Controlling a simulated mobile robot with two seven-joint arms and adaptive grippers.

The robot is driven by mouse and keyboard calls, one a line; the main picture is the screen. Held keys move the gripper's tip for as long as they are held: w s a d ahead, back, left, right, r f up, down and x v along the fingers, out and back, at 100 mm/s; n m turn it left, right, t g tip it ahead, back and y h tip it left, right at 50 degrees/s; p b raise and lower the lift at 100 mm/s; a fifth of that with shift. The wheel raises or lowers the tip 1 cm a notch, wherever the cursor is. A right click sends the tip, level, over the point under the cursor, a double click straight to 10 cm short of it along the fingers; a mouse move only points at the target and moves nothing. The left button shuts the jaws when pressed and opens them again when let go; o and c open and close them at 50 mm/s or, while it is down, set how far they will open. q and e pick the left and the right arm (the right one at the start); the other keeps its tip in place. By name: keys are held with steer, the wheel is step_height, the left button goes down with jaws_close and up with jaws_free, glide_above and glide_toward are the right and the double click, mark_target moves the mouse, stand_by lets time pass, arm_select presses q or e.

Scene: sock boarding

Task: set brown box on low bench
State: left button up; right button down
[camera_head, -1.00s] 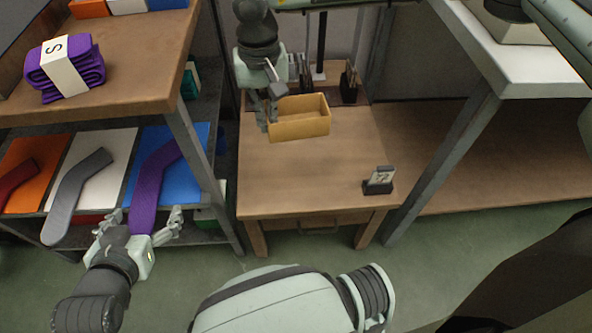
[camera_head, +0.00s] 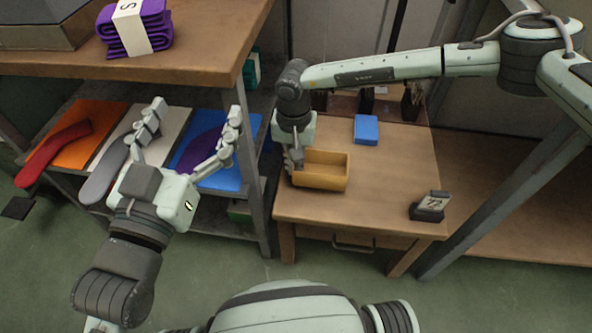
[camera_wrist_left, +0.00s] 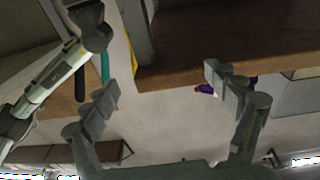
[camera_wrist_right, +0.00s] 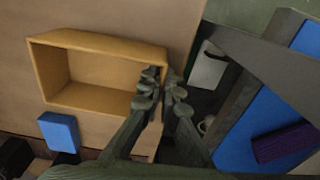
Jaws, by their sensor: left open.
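The brown box (camera_head: 325,172), an open-topped tan tray, is upright at the left part of the low wooden bench (camera_head: 385,190). It looks at or just above the bench top; I cannot tell whether it touches. My right gripper (camera_head: 294,163) is shut on its left wall. In the right wrist view the fingers (camera_wrist_right: 160,82) pinch the wall of the box (camera_wrist_right: 95,65), which is empty. My left gripper (camera_head: 192,122) is open and empty, in front of the shelf of socks. It also shows open in the left wrist view (camera_wrist_left: 165,88).
A blue block (camera_head: 366,130) lies behind the box. A dark holder with a card (camera_head: 430,206) stands at the bench's front right. Coloured boards with socks (camera_head: 75,140) lie on the left shelf. Folded purple socks (camera_head: 135,28) sit on the upper table. The bench middle is clear.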

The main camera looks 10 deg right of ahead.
arm_select(q)
steer(key=shift+s+d+r+t+h, duration=0.15)
steer(key=shift+d+r+t+h, duration=0.15)
steer(key=shift+r, duration=0.25)
arm_select(e)
step_height(320, 180, down, 2)
steer(key=shift+f, duration=0.15)
arm_select(q)
steer(key=shift+s+r, duration=0.1)
steer(key=shift+r, duration=0.45)
arm_select(e)
steer(key=shift+f, duration=0.15)
arm_select(q)
steer(key=shift+r, duration=0.1)
arm_select(e)
steer(key=c, duration=1.7)
jaws_free()
